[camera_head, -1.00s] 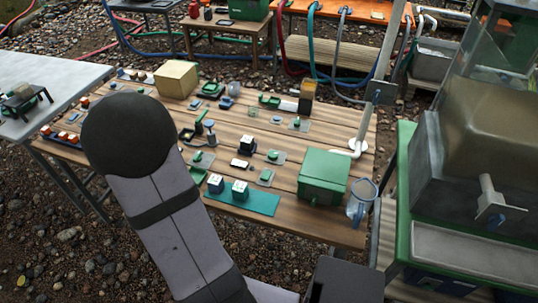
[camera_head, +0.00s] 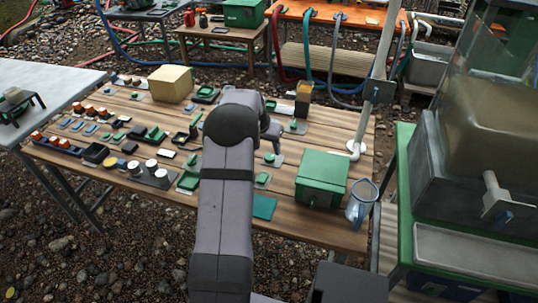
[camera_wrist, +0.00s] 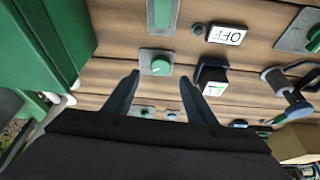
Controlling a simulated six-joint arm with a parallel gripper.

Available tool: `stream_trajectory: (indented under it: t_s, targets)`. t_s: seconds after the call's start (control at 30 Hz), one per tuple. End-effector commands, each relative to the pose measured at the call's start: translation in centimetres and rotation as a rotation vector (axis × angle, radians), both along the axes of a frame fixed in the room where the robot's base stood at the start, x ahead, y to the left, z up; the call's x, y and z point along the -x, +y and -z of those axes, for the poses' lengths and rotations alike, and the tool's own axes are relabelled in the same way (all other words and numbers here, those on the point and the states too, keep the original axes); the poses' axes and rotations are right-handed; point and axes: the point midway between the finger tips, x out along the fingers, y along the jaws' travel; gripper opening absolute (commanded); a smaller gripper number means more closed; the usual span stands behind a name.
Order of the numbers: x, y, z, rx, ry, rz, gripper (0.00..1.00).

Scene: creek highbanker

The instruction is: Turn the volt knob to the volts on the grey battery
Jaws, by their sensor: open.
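My gripper (camera_wrist: 160,77) is open and empty in the wrist view. Between and beyond its fingertips is a round green knob (camera_wrist: 158,63) on a grey plate; I cannot tell whether the fingers touch it. Right of the right finger stands a dark block (camera_wrist: 213,78) with a white label bearing green marks too small to read; it may be a battery. In the head view several green knobs on plates show, one at the right of my arm (camera_head: 269,158). I cannot tell which is the volt knob. My arm hides my fingertips there.
The wooden table (camera_head: 330,225) is crowded with small devices. A green box (camera_head: 322,179) and a clear jug (camera_head: 361,204) stand at its right. A white OFF label (camera_wrist: 226,34) lies near the knob. A pole (camera_head: 378,90) rises at the right edge.

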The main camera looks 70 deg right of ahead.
Motion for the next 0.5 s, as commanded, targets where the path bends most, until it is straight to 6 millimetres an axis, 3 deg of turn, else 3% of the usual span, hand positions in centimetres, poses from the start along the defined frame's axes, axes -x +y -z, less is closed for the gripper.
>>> stream_trajectory:
  t_s: [0.5]
  targets:
    - [0.1, -2.1, 5.2, -0.002, 0.000, -0.001, 0.51]
